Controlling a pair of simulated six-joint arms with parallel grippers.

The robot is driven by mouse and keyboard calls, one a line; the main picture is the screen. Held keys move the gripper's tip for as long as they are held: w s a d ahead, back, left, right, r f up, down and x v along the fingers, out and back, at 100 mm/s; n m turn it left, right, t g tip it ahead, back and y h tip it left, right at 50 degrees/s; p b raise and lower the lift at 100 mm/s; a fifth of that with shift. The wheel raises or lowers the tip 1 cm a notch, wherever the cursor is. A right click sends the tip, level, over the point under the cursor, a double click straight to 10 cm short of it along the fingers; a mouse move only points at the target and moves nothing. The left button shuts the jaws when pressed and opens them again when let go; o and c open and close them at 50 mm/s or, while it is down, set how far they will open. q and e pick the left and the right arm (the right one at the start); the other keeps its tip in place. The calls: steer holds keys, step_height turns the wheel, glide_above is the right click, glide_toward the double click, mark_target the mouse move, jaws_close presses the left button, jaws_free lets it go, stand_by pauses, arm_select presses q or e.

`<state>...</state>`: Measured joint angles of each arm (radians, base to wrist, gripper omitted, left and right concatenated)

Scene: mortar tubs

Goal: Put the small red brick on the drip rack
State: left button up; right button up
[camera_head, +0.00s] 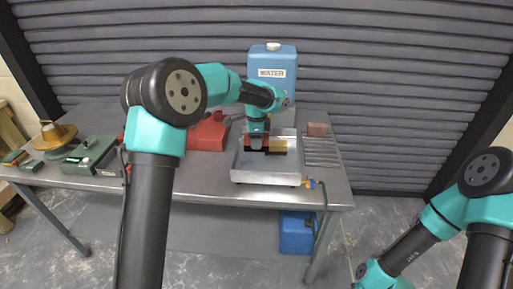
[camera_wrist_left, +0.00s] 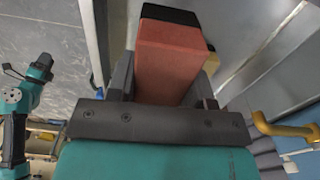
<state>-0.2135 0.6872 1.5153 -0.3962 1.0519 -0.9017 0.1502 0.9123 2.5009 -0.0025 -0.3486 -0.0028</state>
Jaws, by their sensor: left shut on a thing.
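The small red brick (camera_wrist_left: 168,62) is between the fingers of my left gripper (camera_wrist_left: 165,85) in the left wrist view, with a black part at its far end. My left gripper (camera_head: 257,142) is shut on it, pointing down over the shallow metal tub (camera_head: 240,167) in the head view. Only bits of red show there beside the fingers. A yellow block (camera_head: 279,147) is right beside the gripper in the tub. The drip rack (camera_head: 321,153), a set of metal bars, lies just right of the tub.
A reddish-brown block (camera_head: 318,129) sits at the rack's back end. A blue water container (camera_head: 272,73) stands behind the tub. A red case (camera_head: 208,133) is left of it. A valve and hose (camera_head: 310,184) are at the tub's front right.

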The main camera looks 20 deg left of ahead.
arm_select(q)
steer(key=shift+r, duration=0.25)
stand_by(0.4)
steer(key=shift+s+r+n, duration=0.5)
steer(key=shift+n, duration=0.2)
steer(key=s+a+r+n, duration=0.1)
steer(key=s+r+n, duration=0.7)
steer(key=n, duration=0.5)
steer(key=s, duration=0.2)
steer(key=shift+s+a+n, duration=0.2)
steer(key=shift+s+n, duration=0.1)
steer(key=shift+n, duration=0.1)
steer(key=shift+d, duration=0.1)
